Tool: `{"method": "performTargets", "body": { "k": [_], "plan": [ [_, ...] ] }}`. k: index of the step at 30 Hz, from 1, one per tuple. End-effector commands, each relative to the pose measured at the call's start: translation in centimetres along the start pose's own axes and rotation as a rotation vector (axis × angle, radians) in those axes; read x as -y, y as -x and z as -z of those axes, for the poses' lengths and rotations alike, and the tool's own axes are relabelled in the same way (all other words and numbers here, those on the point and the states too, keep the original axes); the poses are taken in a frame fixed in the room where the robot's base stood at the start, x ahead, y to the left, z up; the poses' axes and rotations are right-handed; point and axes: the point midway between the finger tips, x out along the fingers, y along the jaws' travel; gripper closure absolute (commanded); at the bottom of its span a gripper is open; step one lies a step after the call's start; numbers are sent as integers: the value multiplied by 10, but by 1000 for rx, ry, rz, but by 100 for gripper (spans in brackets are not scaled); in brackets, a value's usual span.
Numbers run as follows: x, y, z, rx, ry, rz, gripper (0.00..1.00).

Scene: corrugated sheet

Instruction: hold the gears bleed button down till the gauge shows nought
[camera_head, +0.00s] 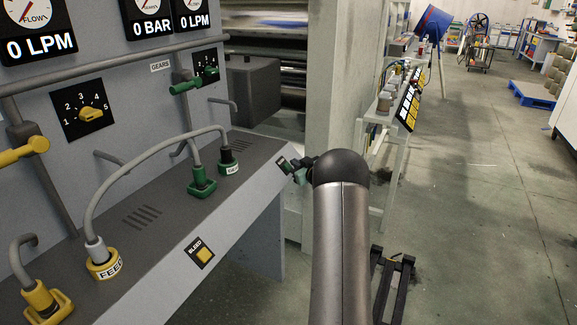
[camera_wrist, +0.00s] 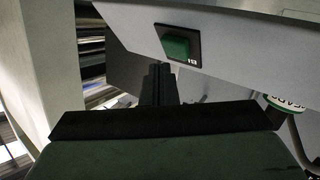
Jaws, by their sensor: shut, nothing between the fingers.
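The green bleed button (camera_wrist: 176,47) sits on a black plate on the sloped front face of the grey console, in the wrist view. In the head view its plate (camera_head: 283,163) shows at the console's far end, partly hidden by my gripper (camera_head: 298,169). My gripper's fingers (camera_wrist: 158,72) are shut and empty, their tips just below and left of the button in the wrist view. The button face is uncovered there; I cannot tell any contact. Above, a gauge (camera_head: 152,27) reads 0 BAR, and the gauge beside it (camera_head: 192,22) reads 0 LPM. Their dials are cut off.
A yellow bleed button (camera_head: 204,256) is nearer on the same console (camera_head: 140,215). A pale post (camera_head: 335,90) stands beyond my gripper.

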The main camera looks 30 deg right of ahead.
Motion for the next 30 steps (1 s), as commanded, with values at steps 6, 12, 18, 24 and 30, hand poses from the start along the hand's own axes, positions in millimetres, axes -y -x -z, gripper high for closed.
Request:
{"method": "performTargets", "body": {
  "k": [6,12,18,24,30],
  "plan": [
    [0,0,0,0,0,0,100],
    [-5,6,6,1,0,-1,100],
    [-16,20,16,1,-1,-3,100],
    [-24,33,25,1,-1,-1,100],
    [-26,35,25,1,-1,-1,100]
  ]
}}
